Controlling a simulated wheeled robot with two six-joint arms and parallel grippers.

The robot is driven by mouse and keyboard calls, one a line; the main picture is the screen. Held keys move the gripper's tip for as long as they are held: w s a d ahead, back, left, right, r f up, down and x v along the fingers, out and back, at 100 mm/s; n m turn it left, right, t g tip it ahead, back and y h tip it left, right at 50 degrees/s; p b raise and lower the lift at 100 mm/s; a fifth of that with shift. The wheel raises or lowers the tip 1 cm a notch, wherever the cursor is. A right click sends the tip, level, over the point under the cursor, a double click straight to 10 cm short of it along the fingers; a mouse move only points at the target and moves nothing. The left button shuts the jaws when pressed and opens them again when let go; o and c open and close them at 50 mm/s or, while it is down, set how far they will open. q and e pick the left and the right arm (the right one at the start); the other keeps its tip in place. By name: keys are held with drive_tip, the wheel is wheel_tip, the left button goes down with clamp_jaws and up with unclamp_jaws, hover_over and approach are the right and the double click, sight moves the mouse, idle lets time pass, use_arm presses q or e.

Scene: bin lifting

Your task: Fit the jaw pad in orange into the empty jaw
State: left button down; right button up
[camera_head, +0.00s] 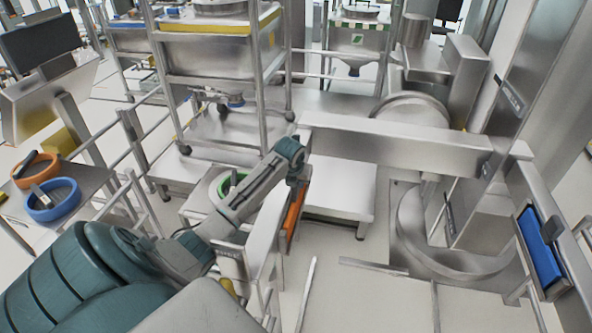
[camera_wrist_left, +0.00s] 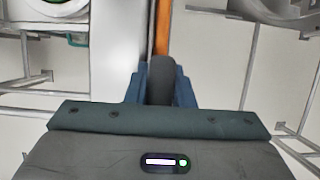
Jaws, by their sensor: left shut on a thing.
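The orange jaw pad (camera_head: 295,213) is a tall thin plate in the middle of the head view. It stands close beside an upright metal jaw plate (camera_head: 262,232), on that plate's right side. I cannot tell whether it touches or sits in it. In the left wrist view the orange pad (camera_wrist_left: 162,28) shows as a narrow strip beside a pale panel. My right gripper is not in view.
A blue pad (camera_head: 540,248) sits in the opposite jaw at the far right. A long steel beam (camera_head: 395,140) and a low white-topped stand (camera_head: 340,190) lie just beyond the orange pad. Orange (camera_head: 34,171) and blue (camera_head: 53,201) rings lie on a left-hand table. Open floor shows between the jaws.

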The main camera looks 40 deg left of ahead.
sight(293, 205)
use_arm(q)
drive_tip(key=shift+f, duration=0.1)
idle(0.5)
drive_tip(key=c, duration=1.2)
unclamp_jaws()
drive_tip(key=shift+o, duration=0.2)
drive_tip(key=shift+s+d+r, duration=0.1)
drive_tip(key=shift+r, duration=0.15)
drive_tip(key=b+v, duration=0.3)
drive_tip(key=v, duration=0.7)
drive_tip(key=shift+r+b, duration=0.15)
drive_tip(key=shift+b, duration=0.2)
drive_tip(key=shift+s, duration=0.15)
